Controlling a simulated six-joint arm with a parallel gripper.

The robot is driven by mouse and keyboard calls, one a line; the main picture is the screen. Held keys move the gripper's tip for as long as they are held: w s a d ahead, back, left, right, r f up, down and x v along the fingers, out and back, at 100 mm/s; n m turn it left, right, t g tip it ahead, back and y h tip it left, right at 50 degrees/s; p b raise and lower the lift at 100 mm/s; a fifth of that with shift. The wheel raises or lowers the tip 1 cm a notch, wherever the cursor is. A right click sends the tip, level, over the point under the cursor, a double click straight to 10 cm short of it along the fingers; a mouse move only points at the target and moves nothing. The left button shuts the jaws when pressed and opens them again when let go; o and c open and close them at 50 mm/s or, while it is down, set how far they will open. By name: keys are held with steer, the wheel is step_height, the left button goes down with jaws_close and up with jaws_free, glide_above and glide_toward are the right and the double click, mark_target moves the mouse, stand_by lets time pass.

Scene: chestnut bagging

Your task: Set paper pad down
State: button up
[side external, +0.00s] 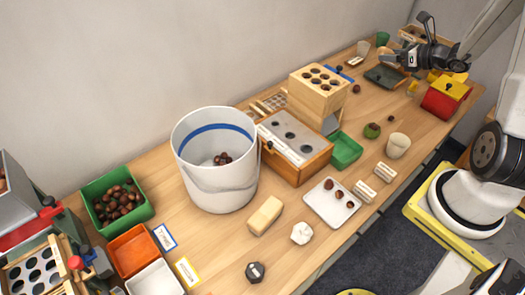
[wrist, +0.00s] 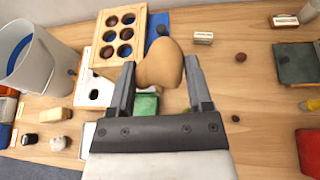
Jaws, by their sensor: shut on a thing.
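My gripper (side external: 402,58) is at the far right end of the table in the side view. In the wrist view, my gripper (wrist: 160,72) has its fingers on both sides of a smooth, tan, lumpy piece (wrist: 161,64), which I take to be the paper pad. It is held across the fingertips and sticks out past them. In the side view the pad (side external: 388,60) shows as a small tan shape at the fingertips, above the table. Its exact height over the surface is hard to tell.
A dark green flat box (side external: 384,77) and a red box (side external: 445,97) stand near my gripper. The wooden block with holes (side external: 318,84), a white bucket (side external: 216,160) and a green tray (side external: 346,151) are farther left. The wrist view shows bare table (wrist: 235,75) right of the pad.

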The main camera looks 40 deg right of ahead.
steer(key=s+d+m+h, duration=0.1)
steer(key=s+d, duration=0.2)
step_height(320, 180, down, 18)
steer(key=shift+w+d, duration=0.15)
steer(key=shift+w, duration=0.1)
stand_by(0.3)
steer(key=shift+f, duration=0.1)
steer(key=w+d+f, duration=0.2)
steer(key=w, duration=0.1)
steer(key=w+d+f, duration=0.2)
steer(key=w+f, duration=0.1)
steer(key=w+d+f, duration=0.2)
steer(key=w+d, duration=0.1)
steer(key=w, duration=0.1)
steer(key=shift+f, duration=0.35)
steer(key=shift+w+d+f, duration=0.25)
steer(key=shift+w+f, duration=0.05)
steer(key=shift+f, duration=0.15)
steer(key=shift+w+d+f, duration=0.2)
steer(key=shift+w+f, duration=0.05)
steer(key=shift+f, duration=0.15)
steer(key=shift+f, duration=0.1)
